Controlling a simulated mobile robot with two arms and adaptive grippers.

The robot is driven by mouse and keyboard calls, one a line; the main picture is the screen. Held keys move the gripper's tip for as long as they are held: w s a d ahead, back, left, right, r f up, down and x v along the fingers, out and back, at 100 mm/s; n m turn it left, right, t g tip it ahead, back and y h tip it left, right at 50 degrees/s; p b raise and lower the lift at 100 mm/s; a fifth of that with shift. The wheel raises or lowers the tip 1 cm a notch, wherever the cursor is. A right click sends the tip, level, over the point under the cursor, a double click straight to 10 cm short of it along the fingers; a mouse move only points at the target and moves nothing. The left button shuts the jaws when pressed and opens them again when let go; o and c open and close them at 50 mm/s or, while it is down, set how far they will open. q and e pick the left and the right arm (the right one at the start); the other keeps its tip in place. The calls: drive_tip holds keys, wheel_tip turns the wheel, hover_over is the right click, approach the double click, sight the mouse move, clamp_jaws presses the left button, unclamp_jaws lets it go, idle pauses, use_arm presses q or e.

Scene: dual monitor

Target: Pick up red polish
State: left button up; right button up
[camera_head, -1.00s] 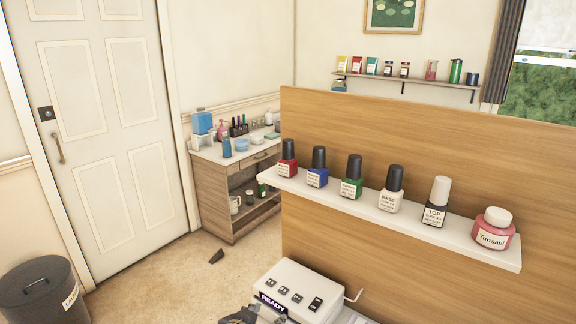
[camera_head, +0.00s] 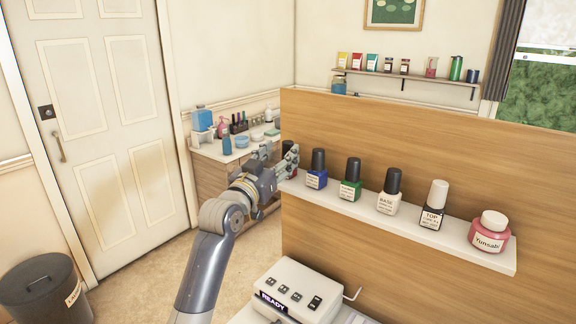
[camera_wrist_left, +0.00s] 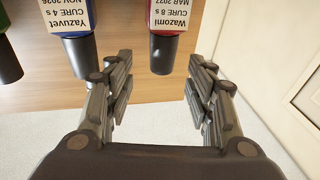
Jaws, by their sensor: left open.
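The red polish bottle with a black cap (camera_head: 290,147) stands at the left end of the white shelf (camera_head: 420,225), largely hidden behind my left gripper (camera_head: 284,163) in the head view. In the left wrist view the red bottle (camera_wrist_left: 167,17) appears upside down, its label reading "Wazomi". Its black cap lies between the two spread fingertips of my left gripper (camera_wrist_left: 160,75), with a gap visible on both sides. My left gripper is open and empty. My right gripper is not in view.
A blue polish bottle (camera_head: 317,170) stands just right of the red one, then a green bottle (camera_head: 350,180), a base bottle (camera_head: 389,192), a top bottle (camera_head: 433,206) and a pink jar (camera_head: 490,232). A wooden panel (camera_head: 400,135) rises behind the shelf.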

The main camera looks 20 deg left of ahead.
sight(285, 145)
use_arm(q)
drive_tip(key=shift+r+p+x, duration=0.15)
drive_tip(key=shift+p+x, duration=0.45)
drive_tip(key=shift+x, duration=0.55)
drive_tip(key=shift+r+p+x, duration=0.15)
drive_tip(key=shift+p+x, duration=0.45)
drive_tip(key=shift+x, duration=0.6)
drive_tip(key=shift+w, duration=0.45)
clamp_jaws()
